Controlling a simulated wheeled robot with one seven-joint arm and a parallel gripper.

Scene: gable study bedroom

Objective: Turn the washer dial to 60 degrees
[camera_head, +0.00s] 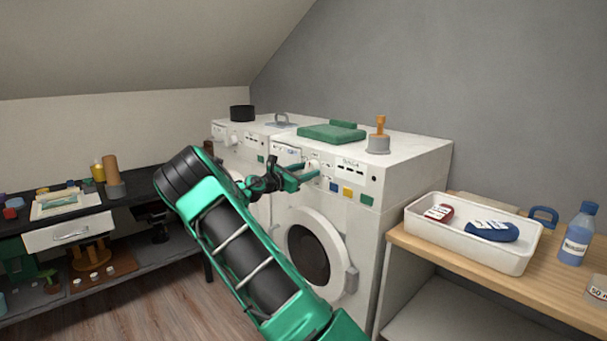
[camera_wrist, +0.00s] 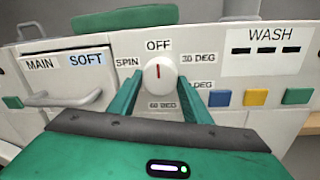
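The washer dial (camera_wrist: 160,76) is a round white knob on the front panel of the near washer (camera_head: 346,217). Its red mark points straight up at OFF. SPIN is on its left, 30 DEG at upper right, a partly hidden DEG label at lower right, and 60 DEG (camera_wrist: 162,106) below. The dial also shows in the head view (camera_head: 314,164), near my fingertips. My gripper (camera_wrist: 160,82) is open, with one green finger on each side of the dial. Narrow gaps seem to show beside the knob; contact is not clear.
A drawer (camera_wrist: 62,84) marked MAIN and SOFT is left of the dial; blue, yellow and green buttons are right. A green folded item (camera_head: 332,132) and a stamp-like object (camera_head: 379,138) lie on top. A white tray (camera_head: 416,229) stands on the right bench.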

